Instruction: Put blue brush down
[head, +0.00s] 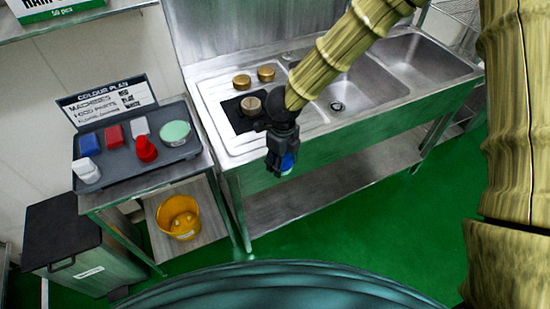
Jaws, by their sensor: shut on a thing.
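My gripper (281,165) is shut on a blue brush (287,162). Only a small blue part of the brush shows between the dark fingers. The gripper is in front of the sink unit's front edge, to the right of the grey tray (172,160). The tray lies on a small side table and holds a blue block (89,144), a red block (114,135), a white block (140,128), a red brush-like item (146,149), a white one (87,170) and a round pale green item (175,132).
A steel sink unit (330,150) has two basins on the right. Several brass-coloured round parts (242,82) stand on its left drainboard, near my arm. A yellow bucket (180,216) is on the side table's lower shelf. A dark bin (75,240) stands at left. The green floor is clear.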

